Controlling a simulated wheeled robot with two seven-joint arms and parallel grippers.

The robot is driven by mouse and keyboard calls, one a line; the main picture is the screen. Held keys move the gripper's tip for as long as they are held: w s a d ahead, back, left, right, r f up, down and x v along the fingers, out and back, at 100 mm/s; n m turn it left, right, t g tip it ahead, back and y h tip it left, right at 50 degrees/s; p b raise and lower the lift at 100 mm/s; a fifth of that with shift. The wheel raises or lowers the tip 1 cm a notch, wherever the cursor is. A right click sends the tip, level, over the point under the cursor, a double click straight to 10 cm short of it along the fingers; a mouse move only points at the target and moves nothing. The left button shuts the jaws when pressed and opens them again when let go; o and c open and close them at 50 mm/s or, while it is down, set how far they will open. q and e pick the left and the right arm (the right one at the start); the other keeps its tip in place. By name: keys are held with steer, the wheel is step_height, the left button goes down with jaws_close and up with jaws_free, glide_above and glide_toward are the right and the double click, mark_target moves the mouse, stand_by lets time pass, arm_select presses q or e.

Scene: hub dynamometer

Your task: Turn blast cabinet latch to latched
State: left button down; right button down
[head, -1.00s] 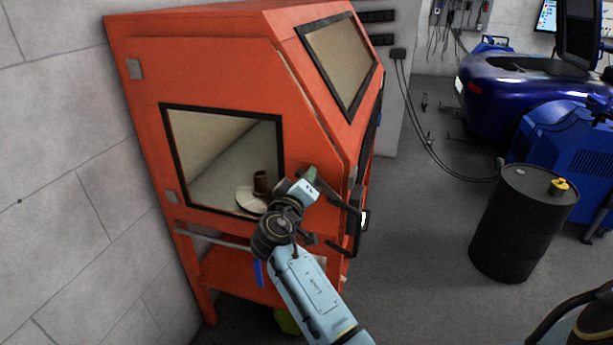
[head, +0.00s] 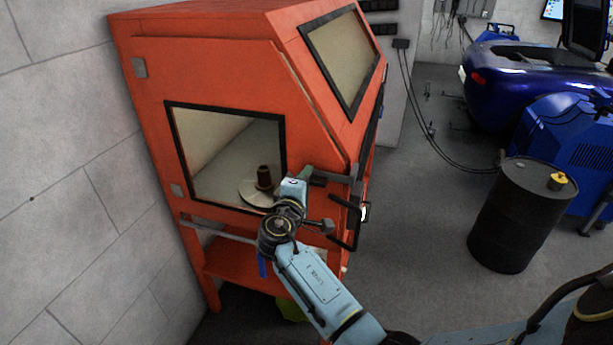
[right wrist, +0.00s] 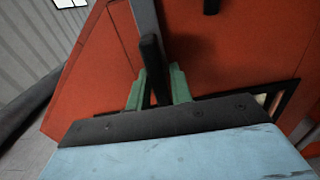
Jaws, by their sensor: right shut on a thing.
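The orange blast cabinet (head: 225,70) stands at left in the head view, with a window opening in its side. My right gripper (head: 309,177) is at the cabinet's front right edge, beside a dark latch bar (head: 338,178) that lies about level in the head view. In the right wrist view my green fingers (right wrist: 159,88) are on either side of a dark upright latch handle (right wrist: 151,62), shut on it. The contact itself is partly hidden by the gripper body. My left gripper is not in view.
A black drum (head: 505,225) stands at right on open grey floor. A block wall (head: 60,180) is at left.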

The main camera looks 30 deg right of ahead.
stand_by(0.3)
steer(key=c, duration=1.3)
jaws_free()
steer(key=b+v, duration=0.1)
steer(key=v, duration=1.2)
steer(key=shift+s+a, duration=0.15)
steer(key=shift+f, duration=0.1)
